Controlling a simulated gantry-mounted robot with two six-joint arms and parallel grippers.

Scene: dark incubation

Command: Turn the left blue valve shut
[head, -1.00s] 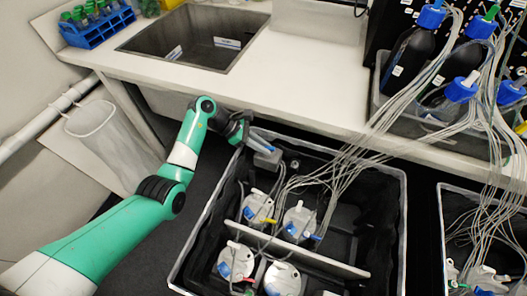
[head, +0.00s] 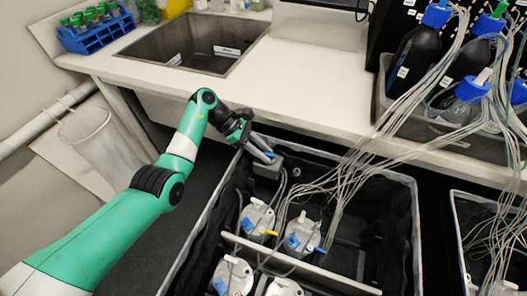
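My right gripper is out of view.
The black-lined box (head: 404,179) holds several grey-lidded jars (head: 303,236) with blue taps and thin tubes. The white counter (head: 318,88) edge runs right behind the valves. A sink (head: 193,45), blue tube rack (head: 99,31) and dark bottles (head: 416,54) stand beyond.

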